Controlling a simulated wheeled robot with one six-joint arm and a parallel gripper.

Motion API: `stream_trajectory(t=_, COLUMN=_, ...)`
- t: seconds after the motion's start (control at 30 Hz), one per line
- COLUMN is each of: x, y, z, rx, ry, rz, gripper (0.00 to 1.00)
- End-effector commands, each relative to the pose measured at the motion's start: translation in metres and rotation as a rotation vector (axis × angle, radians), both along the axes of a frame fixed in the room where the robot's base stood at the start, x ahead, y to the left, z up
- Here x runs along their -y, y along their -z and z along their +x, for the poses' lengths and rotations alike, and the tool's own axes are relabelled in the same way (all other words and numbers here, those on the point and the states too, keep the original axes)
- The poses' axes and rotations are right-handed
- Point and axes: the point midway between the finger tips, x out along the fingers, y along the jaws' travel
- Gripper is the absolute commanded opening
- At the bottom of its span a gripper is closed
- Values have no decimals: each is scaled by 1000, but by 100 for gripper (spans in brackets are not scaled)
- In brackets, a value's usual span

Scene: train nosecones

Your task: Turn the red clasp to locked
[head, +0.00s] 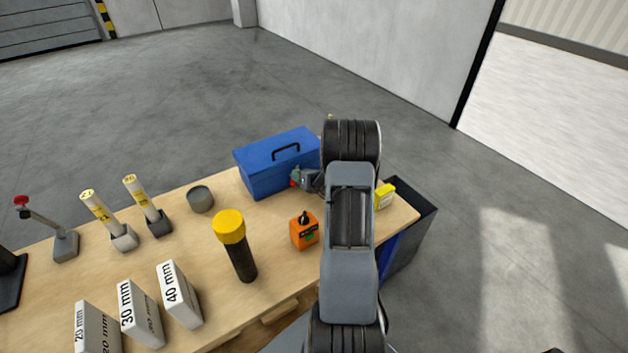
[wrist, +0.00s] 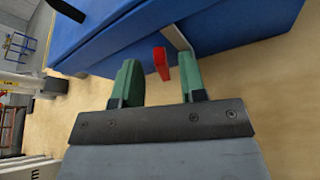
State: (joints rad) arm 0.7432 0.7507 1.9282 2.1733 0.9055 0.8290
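The red clasp (wrist: 161,64) is on the front of the blue toolbox (wrist: 120,40), beside a pale metal strip. In the head view the blue toolbox (head: 262,178) stands at the back of the bench with its lid down, and a bit of the clasp (head: 293,183) shows at its front. My gripper (wrist: 157,82) has green fingers standing apart, with the red clasp showing between and just beyond their tips. I cannot tell whether the fingers touch it. In the head view my gripper (head: 297,179) is at the toolbox front, partly hidden by my arm.
On the wooden bench (head: 190,240) stand an orange box (head: 305,231), a yellow-capped black cylinder (head: 236,250), a grey round tin (head: 200,198) and several marked blocks. A yellow item (head: 385,196) is right of my arm. A dark bin (head: 415,225) stands off the right edge.

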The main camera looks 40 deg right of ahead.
Motion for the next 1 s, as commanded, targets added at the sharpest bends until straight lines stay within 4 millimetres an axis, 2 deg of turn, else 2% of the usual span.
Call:
stream_trajectory(t=0.3, x=3, y=-22, z=-61, rx=2, ry=4, rz=-1, gripper=38)
stream_trajectory(t=0.5, x=3, y=-34, z=-93, rx=2, ry=4, rz=0, gripper=38)
stream_trajectory(t=0.7, x=3, y=-41, z=-110, rx=0, ry=2, rz=0, gripper=38)
stream_trajectory(t=1.0, x=3, y=-43, z=-115, rx=0, ry=0, rz=1, gripper=38)
